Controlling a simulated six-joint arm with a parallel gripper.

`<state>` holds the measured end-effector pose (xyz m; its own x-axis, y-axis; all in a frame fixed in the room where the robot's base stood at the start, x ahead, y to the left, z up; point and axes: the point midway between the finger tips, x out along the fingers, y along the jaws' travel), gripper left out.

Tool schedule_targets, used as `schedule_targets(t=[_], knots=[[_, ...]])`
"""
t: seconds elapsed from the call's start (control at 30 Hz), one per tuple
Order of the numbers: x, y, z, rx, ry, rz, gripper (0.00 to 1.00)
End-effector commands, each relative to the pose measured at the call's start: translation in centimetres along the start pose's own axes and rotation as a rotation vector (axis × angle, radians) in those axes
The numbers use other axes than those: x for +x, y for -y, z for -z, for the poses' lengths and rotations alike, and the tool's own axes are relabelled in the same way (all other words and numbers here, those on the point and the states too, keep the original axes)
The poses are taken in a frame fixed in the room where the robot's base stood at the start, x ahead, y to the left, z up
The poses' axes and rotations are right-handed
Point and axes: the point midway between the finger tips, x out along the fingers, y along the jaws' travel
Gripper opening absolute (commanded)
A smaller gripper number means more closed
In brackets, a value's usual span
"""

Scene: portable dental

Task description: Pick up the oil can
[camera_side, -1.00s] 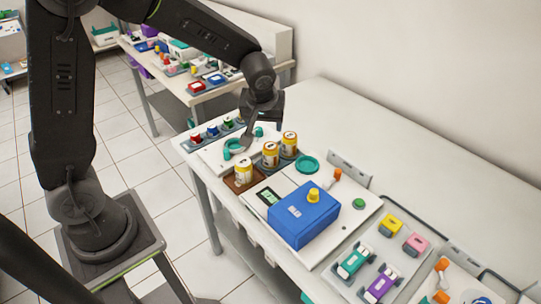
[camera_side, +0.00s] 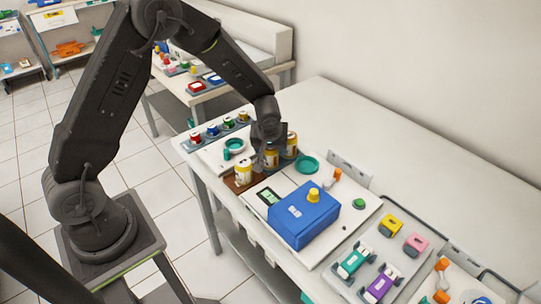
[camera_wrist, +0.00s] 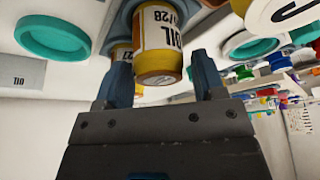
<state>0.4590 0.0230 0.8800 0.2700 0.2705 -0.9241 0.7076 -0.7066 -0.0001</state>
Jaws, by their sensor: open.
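Three yellow-and-white cans stand in a row on a small holder: a front can (camera_side: 243,172), a middle can (camera_side: 271,160) and a back can (camera_side: 291,144). My gripper (camera_side: 267,147) is low over the middle can and partly hides it. In the wrist view, a can labelled OIL (camera_wrist: 158,45) shows between the two spread fingers of my gripper (camera_wrist: 163,72). The fingers are open, and I cannot tell whether they touch the can. Another can (camera_wrist: 121,53) is partly hidden behind the left finger.
A blue box (camera_side: 303,218) with a yellow knob stands in front of the cans. A teal round dish (camera_side: 307,164) lies to the right of them. Bare tabletop lies along the wall side.

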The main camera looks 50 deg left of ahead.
Motion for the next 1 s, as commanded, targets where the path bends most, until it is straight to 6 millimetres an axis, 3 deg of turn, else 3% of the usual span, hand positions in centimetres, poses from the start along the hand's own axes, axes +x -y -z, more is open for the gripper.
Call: schedule_targets(t=[0.2,0.47,0.87,1.0], knots=[[2.7,-0.1,-0.1,0.0,0.0,0.0,0.63],[2.9,-0.1,-0.1,0.0,0.0,-0.001,0.63],[2.9,-0.1,-0.1,0.0,0.0,-0.001,0.26],[2.9,-0.1,-0.1,0.0,0.0,-0.001,0.24]])
